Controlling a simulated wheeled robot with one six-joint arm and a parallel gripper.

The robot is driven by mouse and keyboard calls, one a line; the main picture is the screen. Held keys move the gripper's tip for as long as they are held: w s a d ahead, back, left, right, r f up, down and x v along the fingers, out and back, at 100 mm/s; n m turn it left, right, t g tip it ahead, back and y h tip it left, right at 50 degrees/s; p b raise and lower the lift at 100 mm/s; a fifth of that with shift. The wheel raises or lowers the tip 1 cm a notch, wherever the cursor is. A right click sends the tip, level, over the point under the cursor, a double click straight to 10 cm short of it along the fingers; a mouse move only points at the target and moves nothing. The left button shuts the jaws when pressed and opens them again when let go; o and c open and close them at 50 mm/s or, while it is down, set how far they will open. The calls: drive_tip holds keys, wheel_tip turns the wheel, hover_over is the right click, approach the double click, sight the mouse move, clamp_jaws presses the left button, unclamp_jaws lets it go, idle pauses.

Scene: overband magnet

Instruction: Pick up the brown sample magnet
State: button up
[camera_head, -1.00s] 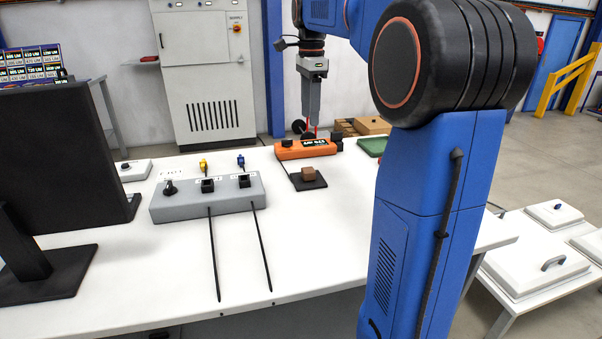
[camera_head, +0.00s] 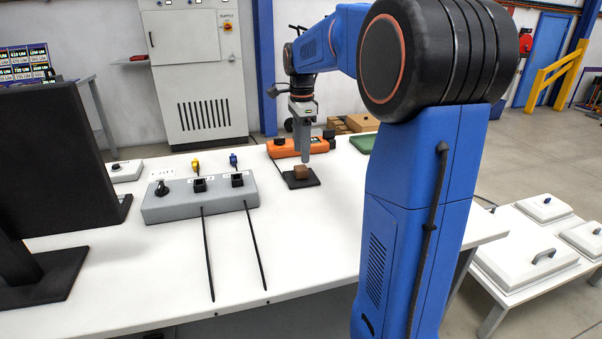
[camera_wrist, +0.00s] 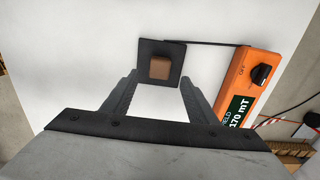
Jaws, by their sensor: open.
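The brown sample magnet (camera_head: 302,171) is a small block resting on a flat black pad (camera_head: 289,182) on the white table. In the wrist view the brown magnet (camera_wrist: 161,68) sits on the black pad (camera_wrist: 147,46), just beyond my two fingers. My gripper (camera_head: 304,160) hangs pointing down close above and behind the magnet in the head view. In the wrist view my gripper (camera_wrist: 160,97) has its fingers spread apart with nothing between them. Whether a fingertip overhangs the pad's near corner is hard to tell.
An orange field meter (camera_head: 284,150) reading 170 mT in the wrist view lies beside the pad. A grey control box (camera_head: 198,204) with cables and a black monitor (camera_head: 60,170) stand to the left. Brown boxes (camera_head: 362,122) and a green item (camera_head: 361,144) lie behind. The front tabletop is mostly clear.

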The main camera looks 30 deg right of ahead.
sight(301, 167)
drive_tip(key=shift+f, duration=2.55)
drive_tip(key=c, duration=1.3)
drive_tip(key=shift+o, duration=0.2)
